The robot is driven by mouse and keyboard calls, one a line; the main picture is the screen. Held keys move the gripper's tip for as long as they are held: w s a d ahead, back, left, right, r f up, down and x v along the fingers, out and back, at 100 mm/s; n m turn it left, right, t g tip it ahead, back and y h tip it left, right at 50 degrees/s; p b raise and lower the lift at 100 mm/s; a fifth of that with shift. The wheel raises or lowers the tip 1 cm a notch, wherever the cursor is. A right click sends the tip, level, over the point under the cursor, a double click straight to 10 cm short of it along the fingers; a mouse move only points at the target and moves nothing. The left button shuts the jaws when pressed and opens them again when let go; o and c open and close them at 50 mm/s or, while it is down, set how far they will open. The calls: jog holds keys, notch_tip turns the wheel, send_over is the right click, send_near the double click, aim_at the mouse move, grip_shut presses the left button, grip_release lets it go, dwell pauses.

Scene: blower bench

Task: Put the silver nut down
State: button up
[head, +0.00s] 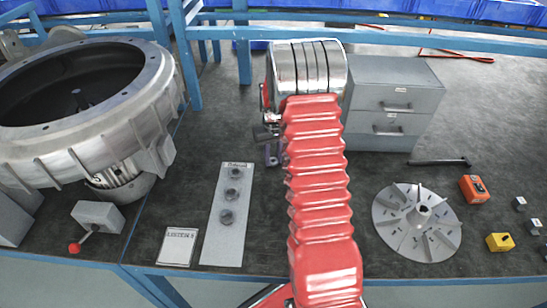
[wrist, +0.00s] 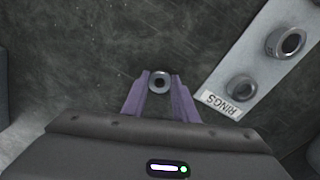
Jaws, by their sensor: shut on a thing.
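The silver nut (wrist: 160,82) is a small round ring with a dark hole. In the wrist view it sits between the tips of the two purple fingers of my gripper (wrist: 161,79). My gripper is shut on it, over bare dark bench top. I cannot tell how far the nut is above the bench. In the head view my red arm covers most of my gripper, and only part of it (head: 271,155) shows at the arm's left edge. The nut is hidden there.
A pale strip (head: 221,242) with several dark rings lies left of my arm; its "RINGS" label (wrist: 223,106) is near the right finger. A card (head: 178,247), a large blower housing (head: 150,120), a grey drawer cabinet (head: 395,105) and a finned disc (head: 390,215) stand around. Bare bench lies between.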

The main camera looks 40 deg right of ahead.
jog(key=shift+f, duration=0.25)
jog(key=o, duration=1.1)
jog(key=shift+o, duration=0.2)
jog(key=shift+r, duration=0.1)
notch_tip(320, 180, up, 12)
jog(key=shift+r, duration=0.2)
